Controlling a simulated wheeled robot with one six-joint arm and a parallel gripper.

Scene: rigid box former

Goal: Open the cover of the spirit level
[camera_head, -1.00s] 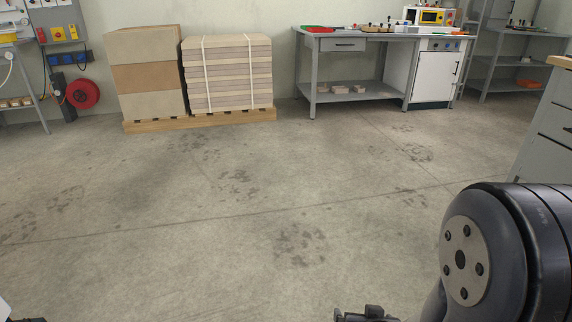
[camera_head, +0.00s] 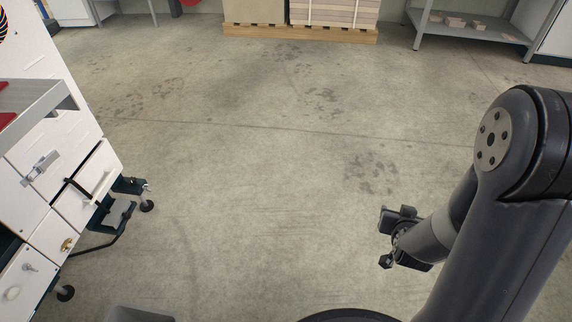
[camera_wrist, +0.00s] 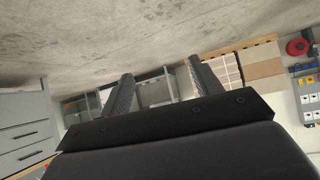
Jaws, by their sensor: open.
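I cannot make out a spirit level or its cover in either view. A white machine (camera_head: 40,200) stands at the left edge of the head view, with latches, a dark handle and a brass-coloured knob on its front; its left part is cut off. My gripper (camera_head: 388,238) hangs at the right of the head view, over bare floor and well apart from the machine. In the wrist view my gripper (camera_wrist: 161,67) shows two dark fingers spread apart with nothing between them.
Pallet stacks (camera_head: 335,12) and a grey workbench (camera_head: 470,28) stand at the back. The floor (camera_head: 250,190) between machine and arm is clear. Grey drawers (camera_wrist: 25,135) show in the wrist view.

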